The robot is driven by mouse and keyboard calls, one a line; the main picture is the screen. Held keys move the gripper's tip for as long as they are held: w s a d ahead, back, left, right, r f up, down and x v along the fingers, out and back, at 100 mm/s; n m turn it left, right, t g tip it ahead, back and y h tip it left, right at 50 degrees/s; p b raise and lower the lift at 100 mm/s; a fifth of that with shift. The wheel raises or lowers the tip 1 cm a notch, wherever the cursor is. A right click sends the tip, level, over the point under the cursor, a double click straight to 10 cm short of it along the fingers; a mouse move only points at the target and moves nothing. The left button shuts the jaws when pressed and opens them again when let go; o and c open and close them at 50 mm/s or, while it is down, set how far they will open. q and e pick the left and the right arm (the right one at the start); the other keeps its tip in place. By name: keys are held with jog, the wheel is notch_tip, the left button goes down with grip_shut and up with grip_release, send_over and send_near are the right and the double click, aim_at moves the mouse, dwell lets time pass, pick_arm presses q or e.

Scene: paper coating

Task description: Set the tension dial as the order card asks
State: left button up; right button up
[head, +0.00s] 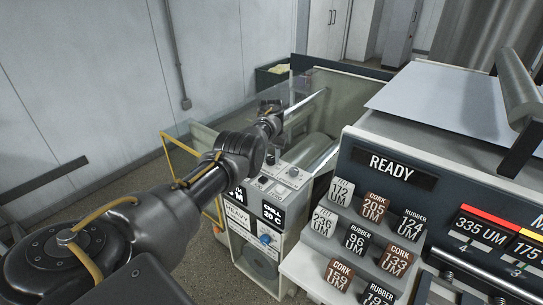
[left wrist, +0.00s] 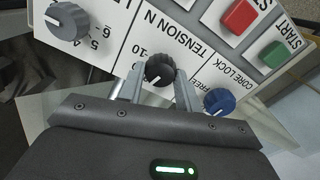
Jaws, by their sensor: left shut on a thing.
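The tension dial (left wrist: 159,70) is a small black knob on a white panel marked TENSION N (left wrist: 183,37). My left gripper (left wrist: 160,88) has one finger on each side of it and is shut on it. A pale pointer mark shows on the knob, but I cannot read its exact setting. In the head view my left arm reaches over the low machine (head: 237,245), and its gripper (head: 271,156) is small above the top panel. No order card can be surely picked out. My right gripper is not in view.
A grey knob (left wrist: 67,20), a red button (left wrist: 238,16), a green START button (left wrist: 275,54) and a blue core-lock knob (left wrist: 219,101) surround the dial. At right, a machine with a READY display (head: 391,168) carries several labelled blocks. A glass guard stands behind my arm.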

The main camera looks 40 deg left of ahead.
aim_at(271, 158)
pick_arm(q)
jog(key=n, duration=0.5)
jog(key=shift+n+b, duration=0.3)
jog(key=n+b, duration=0.1)
jog(key=n, duration=0.4)
jog(key=shift+a+n, duration=0.1)
jog(key=shift+n, duration=0.3)
jog(key=shift+s+n, duration=0.1)
jog(key=shift+n, duration=0.2)
jog(key=o, duration=1)
notch_tip(271, 158, up, 11)
jog(key=b, duration=0.1)
jog(key=shift+b, duration=0.35)
jog(key=shift+f, duration=0.1)
